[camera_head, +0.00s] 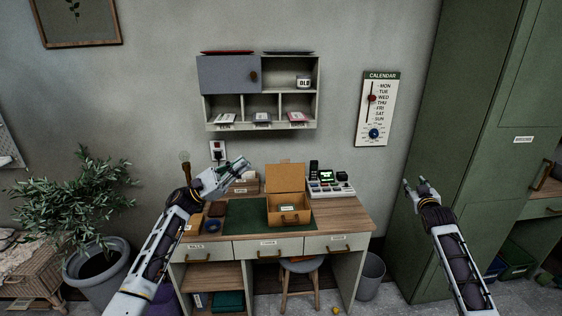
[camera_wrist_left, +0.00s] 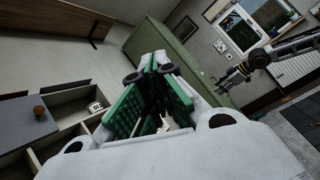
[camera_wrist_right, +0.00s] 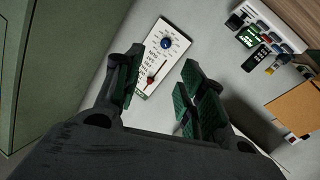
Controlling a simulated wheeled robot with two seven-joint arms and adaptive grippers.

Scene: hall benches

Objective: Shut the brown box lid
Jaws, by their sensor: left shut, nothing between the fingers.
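Part of the lid also shows at the right edge of the right wrist view (camera_wrist_right: 298,106). My left gripper (camera_head: 242,163) is shut and empty, above the desk and left of the lid, apart from it. It shows close up in the left wrist view (camera_wrist_left: 158,62). My right gripper (camera_head: 414,183) is open and empty in the air, well right of the desk. Its spread fingers show in the right wrist view (camera_wrist_right: 163,75).
The desk (camera_head: 344,214) also holds a device with a lit screen (camera_head: 328,177), a blue bowl (camera_head: 213,226) and small boxes at the back left. A wall shelf (camera_head: 309,107) hangs above. A green cabinet (camera_head: 461,120) stands at the right, a plant (camera_head: 75,205) at the left.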

